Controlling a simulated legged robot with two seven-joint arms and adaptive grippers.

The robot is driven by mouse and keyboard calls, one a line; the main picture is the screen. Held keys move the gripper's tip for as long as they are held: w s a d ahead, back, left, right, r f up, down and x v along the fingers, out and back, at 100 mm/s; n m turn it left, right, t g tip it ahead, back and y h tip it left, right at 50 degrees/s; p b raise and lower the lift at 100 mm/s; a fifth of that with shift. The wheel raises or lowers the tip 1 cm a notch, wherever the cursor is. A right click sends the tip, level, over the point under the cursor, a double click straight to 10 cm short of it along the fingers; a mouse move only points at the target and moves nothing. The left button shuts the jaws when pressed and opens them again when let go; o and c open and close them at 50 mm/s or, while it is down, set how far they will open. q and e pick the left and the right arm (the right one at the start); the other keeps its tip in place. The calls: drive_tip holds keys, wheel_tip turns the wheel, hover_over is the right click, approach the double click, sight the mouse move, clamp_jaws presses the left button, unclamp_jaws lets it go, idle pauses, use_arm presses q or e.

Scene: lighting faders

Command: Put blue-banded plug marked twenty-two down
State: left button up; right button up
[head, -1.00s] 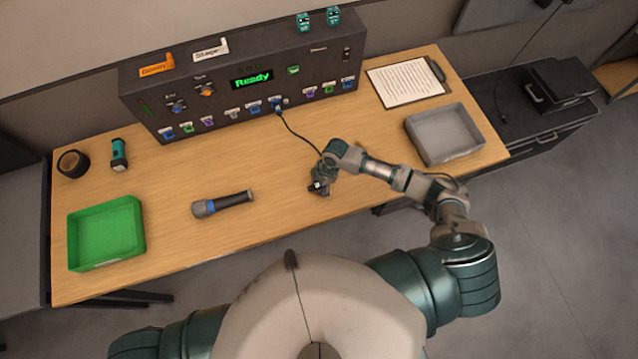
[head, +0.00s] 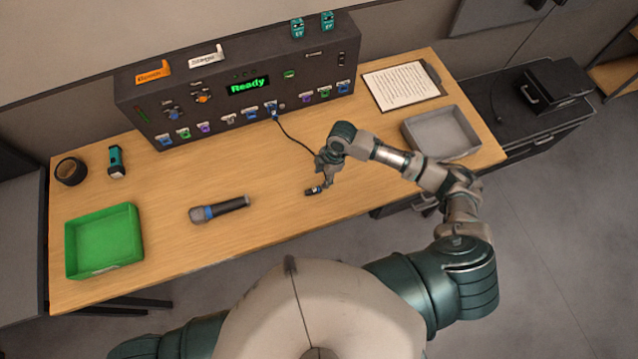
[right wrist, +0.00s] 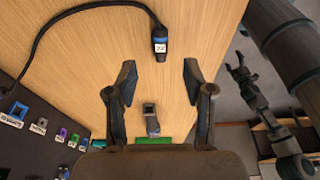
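The blue-banded plug marked 22 (right wrist: 160,42) lies on the bare wooden table (head: 270,240), its black cable trailing from it; in the head view the plug (head: 314,191) is small and dark. My right gripper (right wrist: 157,75) is open and empty, its two fingers spread wide. The plug lies past the fingertips, between their lines, with no finger touching it. In the head view the right gripper (head: 326,184) is just right of the plug. What looks like my left gripper (right wrist: 240,70) hangs off the table in the right wrist view; its opening is unclear.
The cable runs to the console (head: 240,95), which shows a green Ready display. A microphone (head: 219,209) lies left of the plug, with a green tray (head: 104,242) farther left. A grey tray (head: 441,133) and clipboard (head: 402,85) are at right. Table around the plug is clear.

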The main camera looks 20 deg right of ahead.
drive_tip(key=shift+v, duration=1.9)
